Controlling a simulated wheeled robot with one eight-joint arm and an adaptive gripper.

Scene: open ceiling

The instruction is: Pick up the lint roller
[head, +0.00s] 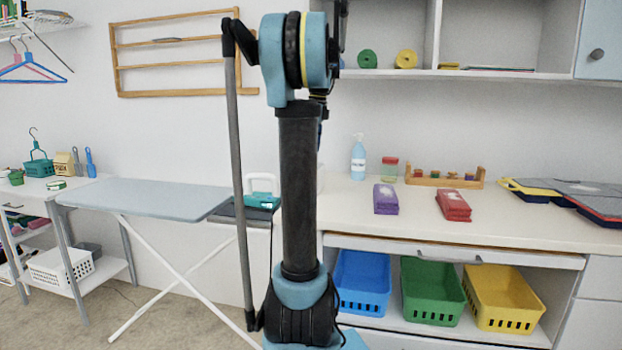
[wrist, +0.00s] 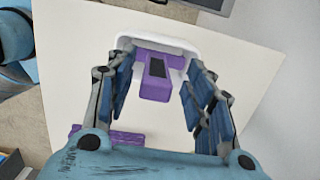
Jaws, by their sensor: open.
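A purple and white object (wrist: 155,85) lies on the pale counter in the wrist view. It has a purple grip with a dark inset and a wide white part behind; it appears to be the lint roller, though I cannot be certain. My gripper (wrist: 159,68) is open, with one finger on each side of this object. I cannot tell whether the fingers touch it.
An ironing board (head: 150,197) stands at left.

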